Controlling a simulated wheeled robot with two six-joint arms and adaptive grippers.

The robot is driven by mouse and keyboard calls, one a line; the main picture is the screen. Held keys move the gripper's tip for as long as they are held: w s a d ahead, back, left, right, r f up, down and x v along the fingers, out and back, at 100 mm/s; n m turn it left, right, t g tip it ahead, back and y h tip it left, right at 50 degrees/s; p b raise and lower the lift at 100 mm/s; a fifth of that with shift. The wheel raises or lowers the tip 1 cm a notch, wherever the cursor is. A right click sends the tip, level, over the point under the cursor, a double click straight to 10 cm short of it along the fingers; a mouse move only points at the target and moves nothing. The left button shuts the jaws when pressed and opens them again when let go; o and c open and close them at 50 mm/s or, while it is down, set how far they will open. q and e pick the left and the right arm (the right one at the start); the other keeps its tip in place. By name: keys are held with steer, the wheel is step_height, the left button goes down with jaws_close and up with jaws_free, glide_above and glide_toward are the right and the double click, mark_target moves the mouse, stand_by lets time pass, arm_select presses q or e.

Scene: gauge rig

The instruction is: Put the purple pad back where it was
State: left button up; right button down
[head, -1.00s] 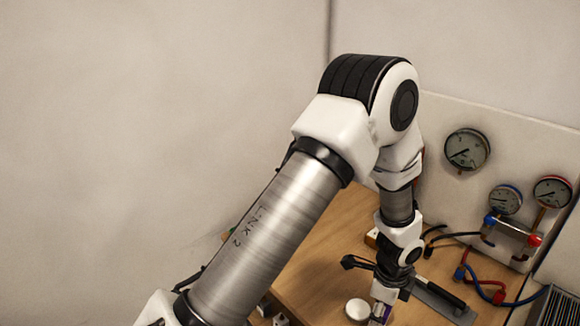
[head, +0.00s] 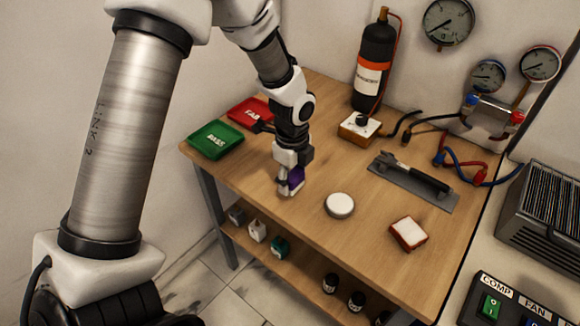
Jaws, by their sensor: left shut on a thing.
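The purple pad (head: 297,174) is between the fingers of my left gripper (head: 291,184), which points down over the wooden bench (head: 320,160). My left gripper is shut on the pad, and its fingers hide much of it. The pad is left of a round white disc (head: 340,205) on the bench. I cannot tell whether the pad touches the bench top. My right gripper is not in view.
Green (head: 215,139) and red (head: 250,112) trays sit at the bench's left end. A black bottle (head: 375,65) stands behind. A grey plate with a dark tool (head: 415,180) and a red-and-white block (head: 408,233) lie to the right. Small items stand on the lower shelf.

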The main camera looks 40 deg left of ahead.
arm_select(q)
steer(key=w+a, duration=0.2)
steer(key=w, duration=0.1)
steer(key=w+a+p, duration=0.1)
steer(key=w, duration=0.1)
steer(key=shift+w+a+f, duration=0.2)
steer(key=shift+w+a, duration=0.05)
steer(key=shift+a, duration=0.15)
steer(key=shift+w+a+f, duration=0.15)
steer(key=shift+f, duration=0.05)
step_height(320, 180, down, 3)
steer(key=shift+r+p, duration=0.15)
steer(key=shift+p, duration=0.25)
steer(key=shift+f, duration=0.35)
steer(key=o, duration=1.2)
steer(key=shift+f, duration=0.1)
